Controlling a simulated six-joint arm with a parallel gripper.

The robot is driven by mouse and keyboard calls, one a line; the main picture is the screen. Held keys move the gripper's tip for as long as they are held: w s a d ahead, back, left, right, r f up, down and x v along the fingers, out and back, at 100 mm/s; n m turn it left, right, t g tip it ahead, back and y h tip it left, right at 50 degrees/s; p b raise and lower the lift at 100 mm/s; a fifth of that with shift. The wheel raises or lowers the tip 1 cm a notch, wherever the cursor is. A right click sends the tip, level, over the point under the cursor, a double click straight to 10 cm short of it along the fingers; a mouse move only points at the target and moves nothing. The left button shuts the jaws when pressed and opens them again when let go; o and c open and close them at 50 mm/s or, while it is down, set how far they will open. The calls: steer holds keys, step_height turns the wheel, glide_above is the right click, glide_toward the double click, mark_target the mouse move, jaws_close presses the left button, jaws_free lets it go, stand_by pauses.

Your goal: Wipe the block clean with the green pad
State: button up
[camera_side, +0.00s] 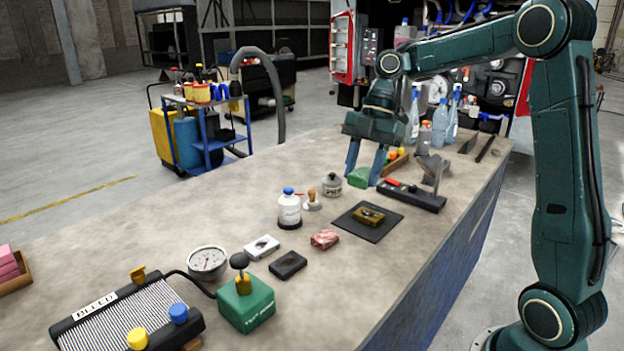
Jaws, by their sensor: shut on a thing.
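The block (369,215) is small and yellow-brown with dark patches on top. It lies on a flat black mat (383,231) near the right edge of the bench. The green pad (361,180) is between the fingertips of my gripper (364,174), behind the mat. My gripper points down and is shut on the pad. The pad is low, close to the bench top; I cannot tell whether it touches the surface. The pad and the block are apart.
A black bar tool (412,194) and grey bracket (433,169) lie right of the pad. Water bottles (440,124) stand behind. Bench front right is clear.

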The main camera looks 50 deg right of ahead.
mark_target(375, 218)
steer(key=shift+w, duration=0.1)
steer(key=shift+w+d+f+m, duration=0.2)
steer(key=shift+w+f+m, duration=0.15)
steer(key=shift+m, duration=0.35)
steer(key=w+d+f+m+t+h, duration=0.2)
steer(key=w+d+f+m, duration=0.3)
steer(key=d+m, duration=0.3)
steer(key=w+d+f+m+t+h, duration=0.2)
steer(key=w+d+f+m+t, duration=0.15)
steer(key=d+m, duration=0.45)
steer(key=shift+m+g, duration=0.3)
steer(key=shift+g, duration=0.15)
steer(key=shift+w+a+f, duration=0.1)
steer(key=shift+a+f, duration=0.05)
steer(key=shift+f, duration=1.1)
steer(key=shift+w+a+f, duration=0.1)
steer(key=shift+a+f, duration=0.05)
steer(key=shift+f, duration=1.15)
steer(key=shift+w+a+f, duration=0.1)
steer(key=shift+a+f, duration=0.05)
steer(key=shift+f, duration=1.1)
steer(key=shift+s+f, duration=0.55)
steer(key=shift+s, duration=0.05)
steer(key=shift+c, duration=0.3)
steer(key=shift+s, duration=3)
steer(key=w, duration=0.7)
steer(key=shift+w, duration=0.15)
steer(key=shift+r, duration=4.1)
